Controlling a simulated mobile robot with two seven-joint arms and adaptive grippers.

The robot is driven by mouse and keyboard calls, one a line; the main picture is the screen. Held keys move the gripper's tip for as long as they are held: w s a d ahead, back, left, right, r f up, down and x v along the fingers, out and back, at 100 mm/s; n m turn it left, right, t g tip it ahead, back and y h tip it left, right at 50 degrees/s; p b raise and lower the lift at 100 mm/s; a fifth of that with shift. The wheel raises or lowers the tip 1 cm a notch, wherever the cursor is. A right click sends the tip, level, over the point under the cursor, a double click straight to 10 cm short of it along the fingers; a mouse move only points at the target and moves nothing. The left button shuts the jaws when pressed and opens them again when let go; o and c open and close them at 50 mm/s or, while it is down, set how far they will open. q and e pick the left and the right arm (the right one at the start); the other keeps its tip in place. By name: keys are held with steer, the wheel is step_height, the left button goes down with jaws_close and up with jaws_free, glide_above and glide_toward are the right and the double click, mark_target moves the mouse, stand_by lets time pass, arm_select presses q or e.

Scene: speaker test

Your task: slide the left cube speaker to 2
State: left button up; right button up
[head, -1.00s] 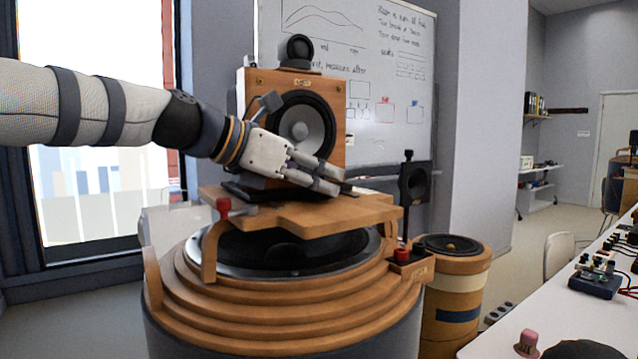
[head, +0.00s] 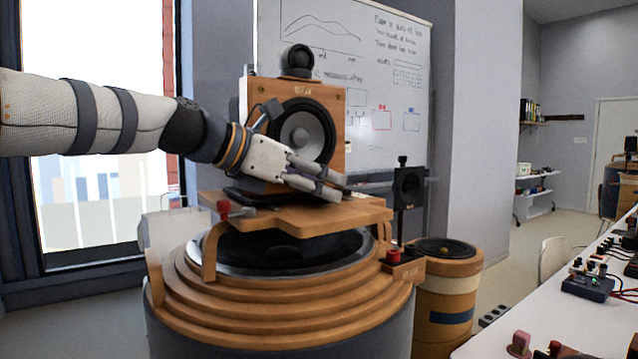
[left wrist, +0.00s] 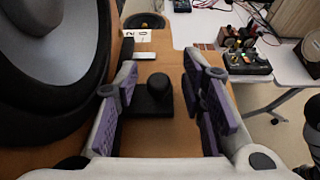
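A wooden cube speaker (head: 328,95) with a black-and-grey cone stands on a wooden platform (head: 345,215) in the head view. Its cone (left wrist: 50,60) fills the left of the left wrist view. My left gripper (head: 330,188) is in front of the speaker's lower front, low over the platform. In the left wrist view my gripper (left wrist: 160,75) is open, its purple-padded fingers apart. A black round knob (left wrist: 158,88) on a black base shows between them; I cannot tell whether a finger touches it. My right gripper is not in view.
A red-knobbed lever (head: 223,209) is at the platform's left. A small black speaker (head: 408,187) stands at its right. The platform is above a large round driver (head: 275,258). A white bench (head: 500,345) with electronics is at right. A pale label (left wrist: 138,35) lies beyond the knob.

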arm_select(q)
steer(key=v, duration=1.2)
steer(key=shift+f, duration=0.1)
